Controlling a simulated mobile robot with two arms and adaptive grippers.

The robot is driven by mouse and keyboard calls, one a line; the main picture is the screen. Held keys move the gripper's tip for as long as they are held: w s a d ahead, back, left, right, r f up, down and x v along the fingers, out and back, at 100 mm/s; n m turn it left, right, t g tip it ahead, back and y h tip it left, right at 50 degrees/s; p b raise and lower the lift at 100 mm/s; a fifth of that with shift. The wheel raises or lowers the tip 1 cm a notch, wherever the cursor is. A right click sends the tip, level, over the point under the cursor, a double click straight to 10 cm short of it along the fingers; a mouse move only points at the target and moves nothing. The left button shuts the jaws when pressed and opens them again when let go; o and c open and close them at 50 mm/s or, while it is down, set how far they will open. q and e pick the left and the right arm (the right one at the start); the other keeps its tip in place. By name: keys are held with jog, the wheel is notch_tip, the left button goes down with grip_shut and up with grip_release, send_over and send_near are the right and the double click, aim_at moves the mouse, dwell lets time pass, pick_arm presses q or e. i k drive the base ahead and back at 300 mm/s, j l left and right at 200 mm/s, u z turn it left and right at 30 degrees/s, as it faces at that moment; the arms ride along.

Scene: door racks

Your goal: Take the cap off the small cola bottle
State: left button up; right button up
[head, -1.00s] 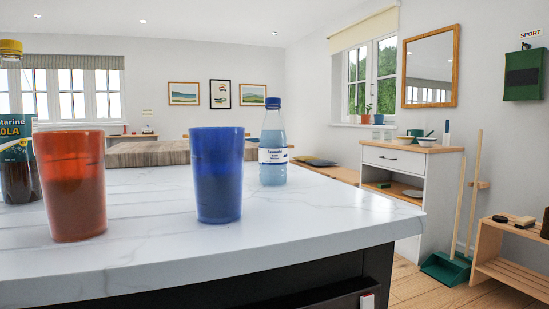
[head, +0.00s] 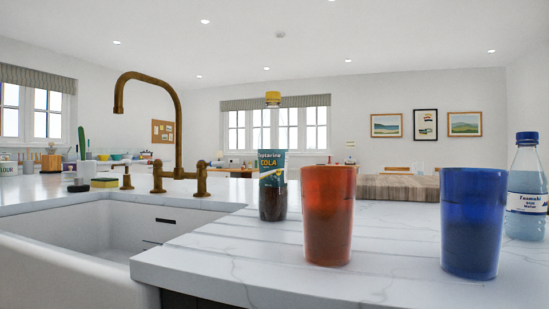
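The cola bottle (head: 272,190) stands upright on the white marble counter in the head view, behind and left of the red cup. It has dark liquid, a teal label reading "COLA" and a yellow cap (head: 273,98) on its neck. The clear upper part of the bottle is hard to see against the window. Neither of my grippers shows in this view.
A red cup (head: 328,215) and a blue cup (head: 472,222) stand on the counter (head: 290,278) in front. A water bottle (head: 526,190) with a blue cap is at the right. A white sink (head: 105,240) with a brass tap (head: 178,130) lies left. A wooden board (head: 400,188) is behind.

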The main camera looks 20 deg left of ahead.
aim_at(273, 152)
jog(key=k+j, duration=0.1)
jog(key=j, duration=0.25)
jog(key=k+j+z, duration=0.15)
jog(key=j, duration=0.25)
jog(key=k+j, duration=0.1)
jog(key=j, duration=0.25)
jog(key=k+j+z, duration=0.15)
jog(key=j, duration=0.2)
jog(key=k+j, duration=0.1)
jog(key=j, duration=0.25)
jog(key=z, duration=0.05)
